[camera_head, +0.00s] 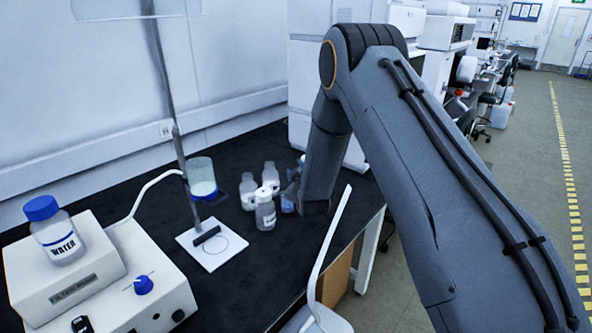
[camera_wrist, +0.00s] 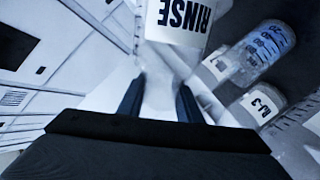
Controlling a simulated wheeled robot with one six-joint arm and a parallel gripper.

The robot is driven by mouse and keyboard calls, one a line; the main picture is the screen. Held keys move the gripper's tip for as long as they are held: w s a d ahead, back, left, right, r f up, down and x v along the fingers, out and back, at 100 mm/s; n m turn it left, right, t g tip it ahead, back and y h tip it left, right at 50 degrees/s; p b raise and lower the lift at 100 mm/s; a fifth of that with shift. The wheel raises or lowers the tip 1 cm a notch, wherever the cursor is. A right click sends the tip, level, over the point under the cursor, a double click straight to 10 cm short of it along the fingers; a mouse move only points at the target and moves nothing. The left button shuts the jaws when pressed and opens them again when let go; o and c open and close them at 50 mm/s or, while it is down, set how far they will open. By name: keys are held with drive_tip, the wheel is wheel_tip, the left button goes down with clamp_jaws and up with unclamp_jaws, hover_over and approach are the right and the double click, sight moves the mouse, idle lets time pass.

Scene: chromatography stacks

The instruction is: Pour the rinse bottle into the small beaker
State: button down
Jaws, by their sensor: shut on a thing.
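My gripper (camera_wrist: 159,98) is shut on the rinse bottle (camera_wrist: 180,22), a pale bottle with a white label reading RINSE, in the wrist view. Its lower part between the fingers is blurred, and I cannot tell how far it tilts. In the head view my arm hides the bottle and the fingers. What looks like the small beaker, clear with blue markings (camera_wrist: 264,46), is right of the rinse bottle in the wrist view, apart from it. In the head view a bluish patch of it (camera_head: 287,203) shows beside my wrist.
Three small white-labelled bottles (camera_head: 265,212) stand close by on the black bench top (camera_head: 255,262). A glass vessel (camera_head: 202,178) is at a stand on a white plate (camera_head: 211,245). A WATER bottle (camera_head: 57,232) sits on a white device at left.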

drive_tip(key=shift+a+f+n, duration=0.1)
drive_tip(key=shift+f+n, duration=0.25)
drive_tip(key=shift+n, duration=0.15)
drive_tip(key=shift+a+f+n+h+b, duration=0.1)
drive_tip(key=shift+f+n+h+b, duration=0.2)
drive_tip(key=shift+f+n+b, duration=0.1)
idle(0.4)
drive_tip(key=shift+n+h, duration=0.3)
drive_tip(key=shift+n, duration=0.2)
